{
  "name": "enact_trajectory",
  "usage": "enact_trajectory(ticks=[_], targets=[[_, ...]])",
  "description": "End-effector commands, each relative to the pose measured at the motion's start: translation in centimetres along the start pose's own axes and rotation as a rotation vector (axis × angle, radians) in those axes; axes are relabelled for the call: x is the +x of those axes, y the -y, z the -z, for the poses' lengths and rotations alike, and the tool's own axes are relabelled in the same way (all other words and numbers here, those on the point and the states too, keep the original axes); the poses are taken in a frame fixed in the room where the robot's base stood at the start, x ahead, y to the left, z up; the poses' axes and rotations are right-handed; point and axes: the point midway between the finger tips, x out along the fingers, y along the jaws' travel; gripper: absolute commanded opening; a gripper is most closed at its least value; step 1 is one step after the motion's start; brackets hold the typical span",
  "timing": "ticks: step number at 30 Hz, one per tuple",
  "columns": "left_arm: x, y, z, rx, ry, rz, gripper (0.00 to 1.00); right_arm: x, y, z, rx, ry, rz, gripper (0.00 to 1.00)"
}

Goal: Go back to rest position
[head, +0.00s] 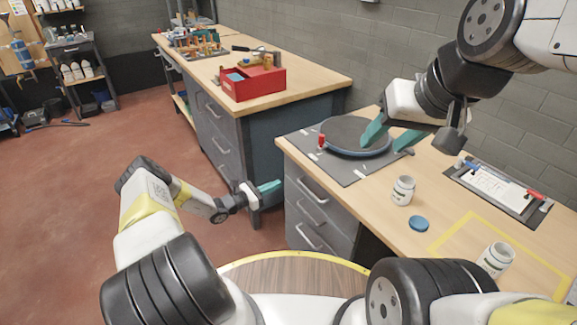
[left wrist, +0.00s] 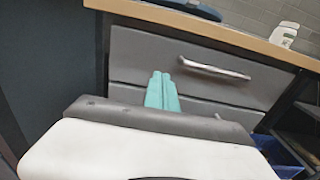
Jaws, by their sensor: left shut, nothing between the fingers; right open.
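My left gripper (head: 269,187) has teal fingers and is in front of the grey drawer cabinets, below bench-top height. In the left wrist view its fingers (left wrist: 162,91) are together and empty, in front of a grey drawer (left wrist: 133,56). My right gripper (head: 392,138) is open above the right workbench, with its teal fingers spread apart over the round dark disc (head: 345,150). The disc rests on a grey mat (head: 346,177). I cannot tell whether the right fingers touch the disc.
The right workbench holds a white jar (head: 403,190), a blue lid (head: 418,223), another jar (head: 496,259) and a clipboard tray (head: 497,190). A red toolbox (head: 252,82) stands on the far bench. Shelves (head: 76,66) stand at the back left.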

Motion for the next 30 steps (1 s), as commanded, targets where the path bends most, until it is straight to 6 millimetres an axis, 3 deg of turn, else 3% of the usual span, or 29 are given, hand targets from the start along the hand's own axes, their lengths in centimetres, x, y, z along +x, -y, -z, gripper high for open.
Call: enact_trajectory(ticks=[3,7,14,17,20,30], targets=[[-2.5,-0.1,0.0,-0.001,0.0,-0.002,0.0,0.0,0.0,0.0,-0.001,-0.001,0.0,0.47],[-4.2,-0.1,0.0,0.0,-0.001,-0.001,0.0,0.0,0.0,0.0,-0.001,-0.001,0.0,0.47],[-5.2,0.0,-0.1,0.002,0.0,0.002,0.0,0.0,0.0,0.0,-0.001,-0.001,0.0,0.47],[-4.9,0.0,-1.1,0.031,-0.012,0.032,0.0,0.0,0.0,0.0,-0.001,-0.001,0.0,0.47],[-4.3,0.4,-3.8,0.108,-0.045,0.11,0.0,0.0,0.0,0.0,-0.001,-0.001,0.0,0.47],[-3.6,5.3,-17.3,0.546,-0.238,0.521,0.0,0.0,0.0,0.0,-0.001,-0.001,0.0,0.47]])
